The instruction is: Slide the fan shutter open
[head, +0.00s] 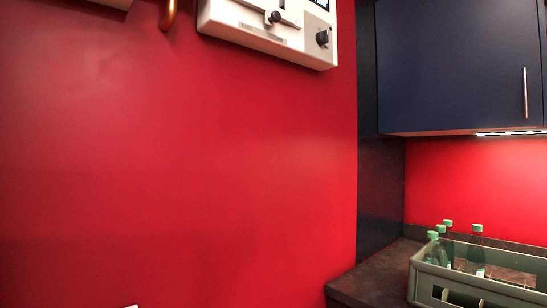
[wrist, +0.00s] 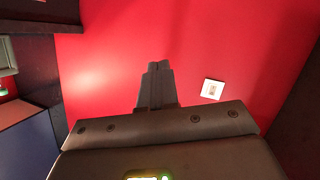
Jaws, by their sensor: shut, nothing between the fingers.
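A white wall unit (head: 275,42) is mounted high on the red wall in the head view, cut off by the top edge. Its front carries a small dark slider knob (head: 274,17) on a grey strip and a black round dial (head: 322,38). I cannot tell for sure which part is the fan shutter. My gripper (wrist: 157,66) shows in the wrist view with its fingers together and nothing between them. It points toward the red wall, apart from the wall unit, which is not in the wrist view. My gripper does not show in the head view.
A copper pipe (head: 169,14) hangs left of the unit. A dark blue cabinet (head: 455,70) is at the right, above a counter (head: 372,284) with a grey crate (head: 470,284) of green-capped bottles. A small white wall plate (wrist: 212,89) is near my fingers in the picture. The wall's middle is clear.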

